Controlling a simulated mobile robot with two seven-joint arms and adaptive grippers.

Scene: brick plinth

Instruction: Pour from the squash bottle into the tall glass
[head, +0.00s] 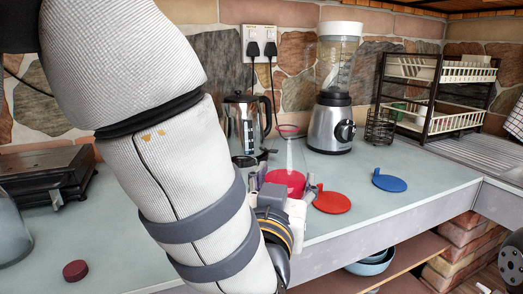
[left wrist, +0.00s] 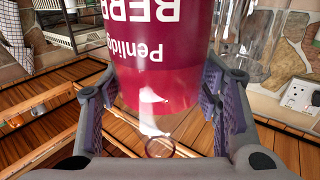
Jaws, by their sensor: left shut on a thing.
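The squash bottle, with a crimson label, is between the fingers of my left gripper (left wrist: 165,105). The label (left wrist: 165,55) fills the top middle of the left wrist view, its lettering upside down there. In the head view my left gripper (head: 287,196) is at the crimson part of the bottle (head: 284,180), which looks upright; my arm hides some of it. I cannot tell whether its base touches the worktop.
A red disc (head: 332,202) and a blue disc (head: 389,180) lie on the worktop to the right. A dish rack (head: 437,95) stands further right. A dark red cap (head: 75,270) lies at left.

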